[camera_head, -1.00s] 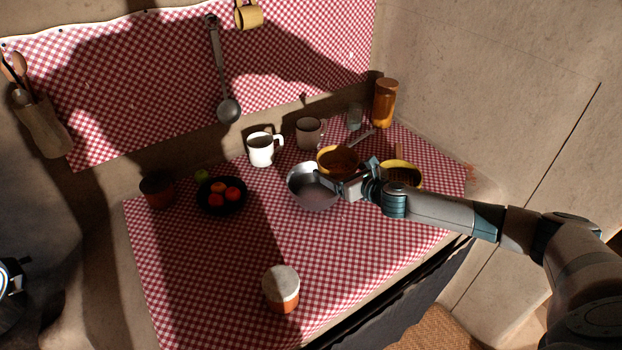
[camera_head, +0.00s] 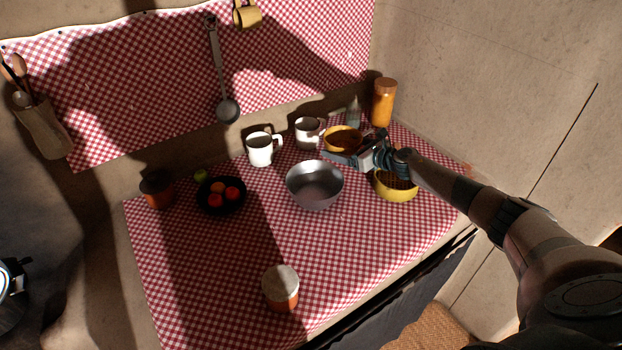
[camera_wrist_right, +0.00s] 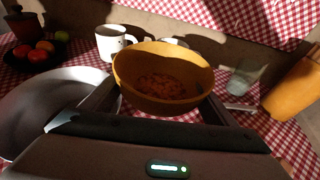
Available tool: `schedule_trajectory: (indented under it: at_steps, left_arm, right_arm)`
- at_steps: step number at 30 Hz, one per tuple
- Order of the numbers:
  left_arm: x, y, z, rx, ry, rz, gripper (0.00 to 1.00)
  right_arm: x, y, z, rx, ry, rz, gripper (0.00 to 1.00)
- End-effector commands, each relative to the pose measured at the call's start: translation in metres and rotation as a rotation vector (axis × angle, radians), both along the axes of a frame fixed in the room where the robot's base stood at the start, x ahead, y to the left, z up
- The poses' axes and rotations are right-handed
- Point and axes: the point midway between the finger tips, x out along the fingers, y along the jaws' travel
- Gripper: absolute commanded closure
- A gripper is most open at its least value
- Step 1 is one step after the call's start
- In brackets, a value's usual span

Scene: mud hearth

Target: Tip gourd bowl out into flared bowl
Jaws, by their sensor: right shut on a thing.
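The gourd bowl (camera_head: 343,146) is orange-brown and roughly upright, with reddish bits inside it. It also fills the middle of the right wrist view (camera_wrist_right: 150,90). My right gripper (camera_head: 350,157) is shut on its near side, behind and right of the flared bowl. I cannot tell how far it is off the cloth. The flared bowl (camera_head: 315,195) is grey metal and stands upright on the cloth. Its rim shows at the left in the right wrist view (camera_wrist_right: 40,100), and it looks empty. A piece of what seems my left gripper (camera_head: 12,277) shows at the left edge; its fingers are unclear.
A yellow bowl (camera_head: 397,190) stands under my right forearm. Two mugs (camera_head: 260,150), a glass (camera_head: 353,112) and an orange jar (camera_head: 383,102) stand behind. The front cloth is mostly clear.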

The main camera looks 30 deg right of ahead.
Motion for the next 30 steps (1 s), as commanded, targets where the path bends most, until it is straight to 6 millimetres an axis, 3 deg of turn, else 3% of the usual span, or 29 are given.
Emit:
schedule_trajectory:
  at_steps: [9, 20, 30]
  left_arm:
    - [0.0, 0.0, 0.001, 0.0, 0.0, 0.0, 0.22]
    - [0.0, 0.0, 0.002, 0.0, 0.0, 0.0, 0.22]
    - [0.0, 0.0, 0.025, 0.0, 0.0, 0.0, 0.22]
  right_arm:
    - [-0.002, -0.02, -0.005, -0.001, 0.0, 0.008, 0.42]
    - [-0.002, -0.021, -0.005, -0.005, -0.002, 0.008, 0.42]
    - [-0.005, -0.014, 0.013, -0.095, -0.039, 0.004, 0.42]
